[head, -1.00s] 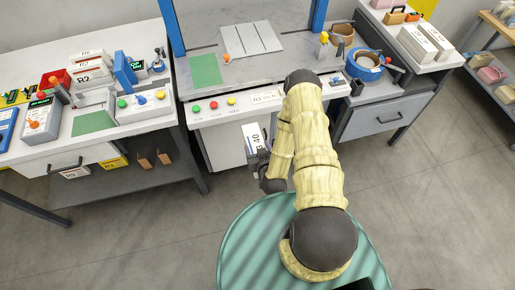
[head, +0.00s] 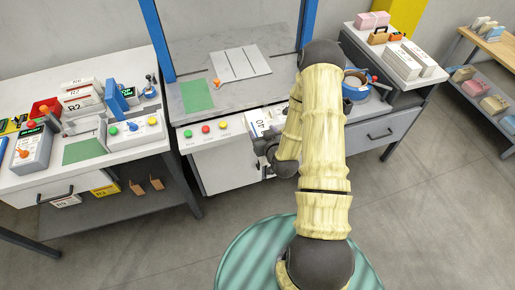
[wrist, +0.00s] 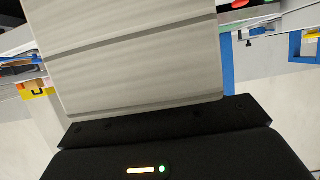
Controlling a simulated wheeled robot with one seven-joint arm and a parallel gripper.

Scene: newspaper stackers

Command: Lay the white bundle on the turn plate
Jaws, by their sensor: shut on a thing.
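The white bundle (head: 256,122), marked with a black "40", is in my gripper (head: 264,146) at the front edge of the middle bench. In the wrist view the bundle (wrist: 130,60) shows as a pale block with dark grooves, close against the dark gripper body (wrist: 165,125). My gripper is shut on it; the fingertips are mostly hidden. A pale plate with dark slots (head: 240,62), seemingly the turn plate, lies flat and bare on the middle bench, behind the bundle and apart from it.
A green mat (head: 197,95) and an orange knob (head: 216,84) are left of the plate. Blue posts (head: 158,40) frame the bench. Coloured buttons (head: 206,129) line its front. A blue ring-shaped item (head: 356,85) stands right, partly behind my arm.

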